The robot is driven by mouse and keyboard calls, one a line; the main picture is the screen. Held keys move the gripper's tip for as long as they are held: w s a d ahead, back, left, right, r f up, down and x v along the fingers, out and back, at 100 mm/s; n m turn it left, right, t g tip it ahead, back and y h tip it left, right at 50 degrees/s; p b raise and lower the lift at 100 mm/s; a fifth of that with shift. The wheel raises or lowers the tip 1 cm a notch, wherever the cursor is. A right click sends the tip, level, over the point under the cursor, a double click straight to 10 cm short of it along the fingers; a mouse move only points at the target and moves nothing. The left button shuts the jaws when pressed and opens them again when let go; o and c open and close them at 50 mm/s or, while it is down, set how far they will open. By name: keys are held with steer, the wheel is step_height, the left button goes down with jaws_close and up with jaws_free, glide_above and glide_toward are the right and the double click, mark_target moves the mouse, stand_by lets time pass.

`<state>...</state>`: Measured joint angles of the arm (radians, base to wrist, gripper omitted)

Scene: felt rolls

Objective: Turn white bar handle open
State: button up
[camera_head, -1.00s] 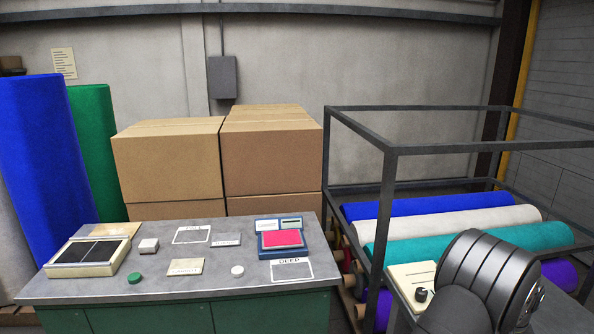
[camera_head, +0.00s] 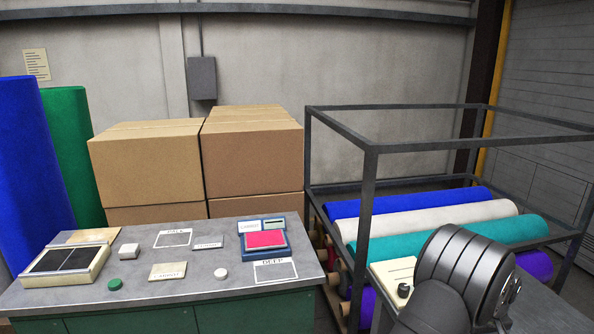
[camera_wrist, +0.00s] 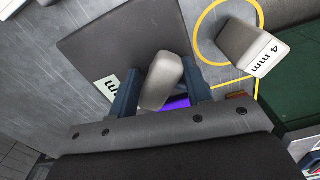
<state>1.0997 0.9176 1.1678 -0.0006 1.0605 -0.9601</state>
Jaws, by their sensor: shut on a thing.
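In the wrist view, my gripper (camera_wrist: 160,90) has its two dark blue-grey fingers on either side of a pale whitish bar (camera_wrist: 162,78) and is shut on it. The bar stands tilted in the picture in front of a dark grey plate (camera_wrist: 100,45). Its lower end is partly hidden by the fingers and the gripper body. I cannot tell how far the bar is turned. In the head view my dark arm fills the lower right, and the fingers and bar are hidden.
In the head view, a cream box with a black knob (camera_head: 403,290) is left of my arm. A metal frame (camera_head: 371,180) with felt rolls (camera_head: 440,222) stands behind. A grey table (camera_head: 130,300) is at left.

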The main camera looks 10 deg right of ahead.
steer(key=shift+d+r+n, duration=0.1)
steer(key=shift+d+n, duration=0.1)
steer(key=shift+n, duration=0.4)
steer(key=o, duration=0.8)
steer(key=shift+n, duration=0.4)
steer(key=shift+o, duration=1.1)
steer(key=shift+a+r, duration=0.1)
steer(key=shift+r, duration=2.3)
